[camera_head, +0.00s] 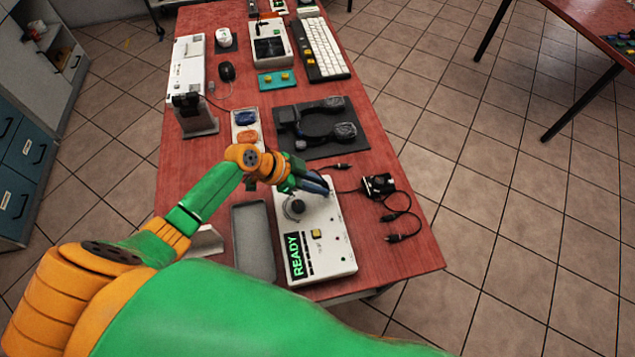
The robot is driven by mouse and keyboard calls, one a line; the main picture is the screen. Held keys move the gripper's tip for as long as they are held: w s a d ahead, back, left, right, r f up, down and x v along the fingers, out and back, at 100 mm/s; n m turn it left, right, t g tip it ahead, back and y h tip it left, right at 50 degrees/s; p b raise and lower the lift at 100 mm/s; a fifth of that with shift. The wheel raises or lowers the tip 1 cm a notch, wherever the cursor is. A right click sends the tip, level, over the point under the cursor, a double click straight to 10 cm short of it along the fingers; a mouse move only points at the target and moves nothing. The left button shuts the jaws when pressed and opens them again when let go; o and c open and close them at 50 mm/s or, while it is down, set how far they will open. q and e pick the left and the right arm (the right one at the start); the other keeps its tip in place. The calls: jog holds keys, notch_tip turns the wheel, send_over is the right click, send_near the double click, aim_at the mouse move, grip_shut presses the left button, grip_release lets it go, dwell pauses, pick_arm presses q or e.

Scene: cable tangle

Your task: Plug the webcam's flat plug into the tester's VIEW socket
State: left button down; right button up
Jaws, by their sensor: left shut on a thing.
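The tester (337,262) is a white box near the table's front edge, with a green READY display, a dark round knob, a yellow button and several small sockets. The socket labels are too small to read. The webcam (379,185) is a small black block on the table to the right of the tester. A thin dark cable runs left from it to my left gripper (326,188). This gripper is shut on the cable's plug, over the tester's far end. Its fingers hide the plug's shape and whether it touches a socket. My right gripper is out of view.
Another black plug (393,238) lies on a cable at the right, with one more plug (344,166) behind. A grey tray (254,243) stands left of the tester. A dark mat (318,143) with headphones lies beyond. The table's right edge is close to the cables.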

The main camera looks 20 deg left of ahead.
pick_arm(q)
jog(key=shift+f+b, duration=0.75)
jog(key=shift+f, duration=0.05)
jog(key=c, duration=0.7)
grip_release()
jog(key=shift+o, duration=0.2)
